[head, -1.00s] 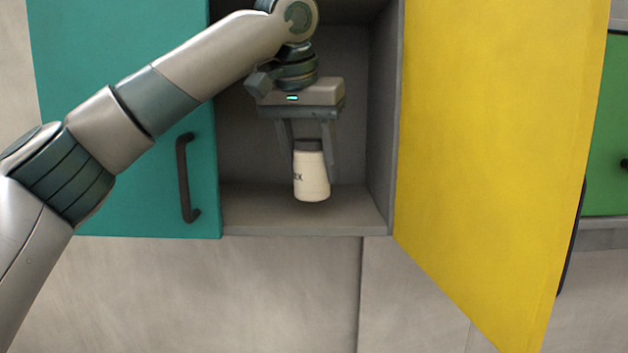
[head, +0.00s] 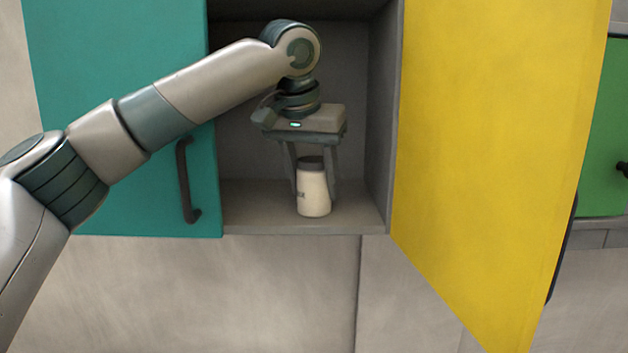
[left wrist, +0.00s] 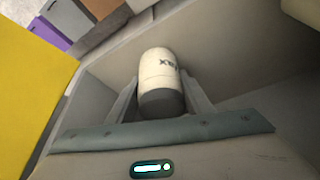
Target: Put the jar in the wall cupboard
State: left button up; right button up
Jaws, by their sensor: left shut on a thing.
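The jar (head: 314,195) is cream white with a dark grey lid and stands upright between the fingers of my left gripper (head: 315,180). The gripper points down inside the open wall cupboard (head: 250,222) and is shut on the jar. The jar's base is at the height of the cupboard floor, near its front; I cannot tell for sure whether it touches. In the left wrist view the jar (left wrist: 160,75) shows dark lettering and its lid lies between the two fingers (left wrist: 160,105). My right gripper is not in view.
The yellow door (head: 490,140) hangs open on the right of the cupboard. A teal door (head: 110,90) with a dark handle (head: 186,180) is shut on the left. A green cupboard front (head: 606,140) is at the far right. Free floor lies either side of the jar.

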pick_arm(q)
jog(key=o, duration=1.2)
jog(key=shift+a, duration=0.1)
jog(key=shift+s+r+b, duration=0.15)
jog(key=shift+r+b, duration=0.15)
jog(key=shift+r, duration=0.1)
jog(key=shift+b+v, duration=2.1)
jog(key=shift+v, duration=3.55)
